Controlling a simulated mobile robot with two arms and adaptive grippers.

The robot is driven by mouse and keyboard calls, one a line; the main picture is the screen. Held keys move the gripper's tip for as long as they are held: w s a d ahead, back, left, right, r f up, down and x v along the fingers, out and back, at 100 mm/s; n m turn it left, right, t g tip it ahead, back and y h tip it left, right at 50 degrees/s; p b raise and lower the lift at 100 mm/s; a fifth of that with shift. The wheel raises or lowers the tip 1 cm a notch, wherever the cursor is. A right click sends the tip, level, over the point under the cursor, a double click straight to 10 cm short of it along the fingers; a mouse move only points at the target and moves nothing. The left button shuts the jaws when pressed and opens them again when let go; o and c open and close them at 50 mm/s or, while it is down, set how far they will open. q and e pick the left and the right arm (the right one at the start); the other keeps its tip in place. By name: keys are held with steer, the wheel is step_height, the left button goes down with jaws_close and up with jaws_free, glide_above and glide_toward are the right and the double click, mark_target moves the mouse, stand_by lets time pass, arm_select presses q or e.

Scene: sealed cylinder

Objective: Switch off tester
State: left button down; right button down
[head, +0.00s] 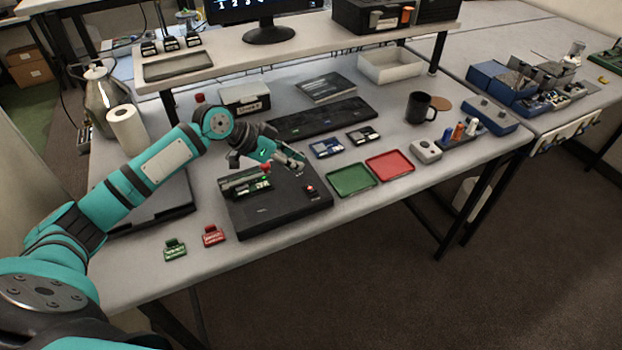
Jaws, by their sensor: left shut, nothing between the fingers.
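The tester (275,215) is a flat black box near the front edge of the table. A green circuit board in a dark holder (246,186) sits on its left part. A small red lit switch or lamp (310,189) shows on its right part. My left gripper (300,163) is shut and empty, just above the back right part of the tester, close to the red light. I cannot tell whether its tips touch the tester. My right gripper does not show.
A green tray (351,179) and a red tray (390,165) lie right of the tester. A keyboard (318,118) and small boards lie behind. A mug (420,107) stands farther right.

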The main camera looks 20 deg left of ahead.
mark_target(311, 192)
arm_select(q)
steer(key=p+x, duration=0.1)
steer(key=x, duration=0.4)
steer(key=shift+w+d+f+p, duration=0.1)
steer(key=shift+w+d+p, duration=0.15)
steer(key=shift+d+p, duration=0.15)
steer(key=f+p, duration=0.1)
steer(key=f, duration=0.2)
steer(key=shift+s+f, duration=0.3)
steer(key=shift+f, duration=0.25)
